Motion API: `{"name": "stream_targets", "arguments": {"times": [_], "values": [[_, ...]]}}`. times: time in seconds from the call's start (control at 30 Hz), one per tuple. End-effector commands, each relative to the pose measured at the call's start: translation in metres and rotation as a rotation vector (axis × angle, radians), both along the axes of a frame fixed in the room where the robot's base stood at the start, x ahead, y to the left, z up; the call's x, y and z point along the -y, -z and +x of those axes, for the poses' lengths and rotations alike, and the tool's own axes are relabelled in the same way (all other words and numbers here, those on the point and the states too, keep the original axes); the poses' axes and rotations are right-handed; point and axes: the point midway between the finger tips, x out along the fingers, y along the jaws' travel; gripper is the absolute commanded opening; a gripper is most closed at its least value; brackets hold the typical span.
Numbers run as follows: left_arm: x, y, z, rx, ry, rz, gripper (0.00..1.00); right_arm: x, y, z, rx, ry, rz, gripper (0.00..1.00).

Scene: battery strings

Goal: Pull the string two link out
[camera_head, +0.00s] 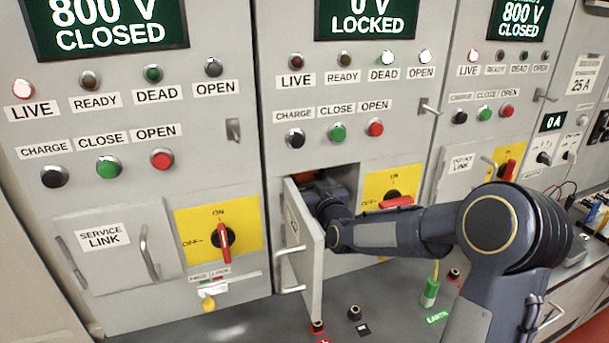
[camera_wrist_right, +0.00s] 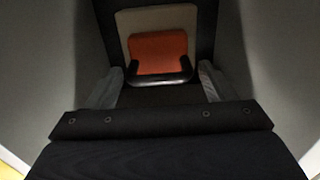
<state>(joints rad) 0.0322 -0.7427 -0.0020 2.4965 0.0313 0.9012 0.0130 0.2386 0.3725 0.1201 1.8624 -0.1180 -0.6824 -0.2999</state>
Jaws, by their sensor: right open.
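The string two cabinet (camera_head: 270,168) is the middle one; its display (camera_head: 366,18) reads 0 V LOCKED. Its service link door (camera_head: 304,250) stands swung open towards me. My right arm reaches into the opening behind the door, and the gripper itself is hidden there in the head view. In the right wrist view the orange link (camera_wrist_right: 158,52) sits at the back of the dark compartment, with a dark handle (camera_wrist_right: 160,78) across its front. My right gripper (camera_wrist_right: 160,88) is open, one finger at each side of the handle. I cannot tell whether they touch it. My left gripper is not in view.
The left cabinet (camera_head: 20,200) reads 800 V CLOSED, and its service link door (camera_head: 85,262) is shut. The right cabinet's display (camera_head: 518,20) also reads 800 V CLOSED. A yellow switch plate with a red handle (camera_head: 396,203) lies close to my right forearm. Compartment walls stand close on both sides of my right gripper.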

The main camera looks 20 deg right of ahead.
Motion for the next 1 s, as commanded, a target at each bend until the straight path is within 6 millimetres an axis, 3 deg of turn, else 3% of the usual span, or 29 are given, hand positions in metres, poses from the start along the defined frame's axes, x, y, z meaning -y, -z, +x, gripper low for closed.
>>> {"name": "stream_targets", "arguments": {"times": [0.2, 0.5, 0.9, 1.0], "values": [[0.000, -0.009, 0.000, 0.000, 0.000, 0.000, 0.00, 0.001, -0.001, 0.021, -0.001, 0.000, 0.000, 0.76], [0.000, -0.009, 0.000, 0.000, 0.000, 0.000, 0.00, 0.002, 0.000, 0.024, -0.001, 0.000, 0.000, 0.76], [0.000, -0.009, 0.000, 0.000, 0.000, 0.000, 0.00, 0.001, 0.000, 0.023, -0.001, 0.000, 0.000, 0.24], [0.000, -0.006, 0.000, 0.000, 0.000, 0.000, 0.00, 0.001, 0.001, 0.022, -0.001, 0.000, 0.000, 0.23]]}}
